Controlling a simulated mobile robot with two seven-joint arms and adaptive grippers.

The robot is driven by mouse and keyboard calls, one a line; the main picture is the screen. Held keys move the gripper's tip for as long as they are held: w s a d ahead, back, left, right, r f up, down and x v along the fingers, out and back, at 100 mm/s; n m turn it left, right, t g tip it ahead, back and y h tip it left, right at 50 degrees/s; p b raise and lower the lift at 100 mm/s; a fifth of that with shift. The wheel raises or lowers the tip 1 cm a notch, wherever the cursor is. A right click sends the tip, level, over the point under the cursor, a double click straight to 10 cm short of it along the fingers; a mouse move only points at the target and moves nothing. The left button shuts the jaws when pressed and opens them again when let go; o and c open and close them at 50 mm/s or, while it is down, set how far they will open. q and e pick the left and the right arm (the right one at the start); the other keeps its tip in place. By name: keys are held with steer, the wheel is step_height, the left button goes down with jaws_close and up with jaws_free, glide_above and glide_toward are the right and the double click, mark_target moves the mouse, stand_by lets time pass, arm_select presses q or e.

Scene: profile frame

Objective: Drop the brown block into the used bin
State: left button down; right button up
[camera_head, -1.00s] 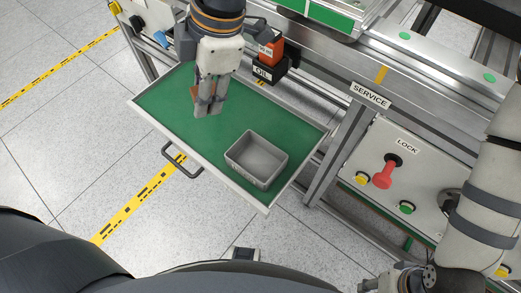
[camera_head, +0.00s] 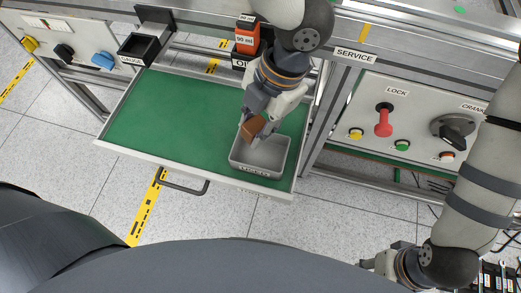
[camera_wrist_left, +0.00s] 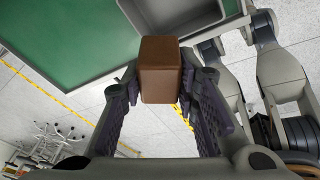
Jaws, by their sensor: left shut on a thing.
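The brown block (camera_head: 252,128) is held between the fingers of my left gripper (camera_head: 254,132), which is shut on it. In the left wrist view the block (camera_wrist_left: 161,72) sits between the dark finger pads. The used bin (camera_head: 247,168) is a small grey open box at the right end of the green-lined drawer. In the head view the block appears over the bin's back left part, above its rim; the exact height is unclear. The bin (camera_wrist_left: 188,14) also shows beyond the block in the wrist view. My right gripper (camera_head: 368,262) is partly visible low at the right; its fingers are unclear.
The open drawer (camera_head: 160,120) has a bare green floor left of the bin. An orange bottle (camera_head: 246,40) and a black holder (camera_head: 140,48) stand behind it. The SERVICE panel (camera_head: 372,110) with a red lever (camera_head: 383,122) is to the right.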

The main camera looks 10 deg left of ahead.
arm_select(q)
step_height(320, 180, down, 6)
steer(key=shift+r+b, duration=0.2)
steer(key=shift+b, duration=0.9)
arm_select(e)
steer(key=shift+g, duration=0.7)
steer(key=s+f, duration=0.3)
steer(key=shift+s+d+f, duration=0.1)
steer(key=shift+s+f, duration=0.05)
steer(key=shift+s, duration=0.1)
arm_select(q)
steer(key=shift+r, duration=0.1)
steer(key=c, duration=1.2)
jaws_free()
steer(key=v, duration=1.2)
steer(key=shift+s, duration=0.1)
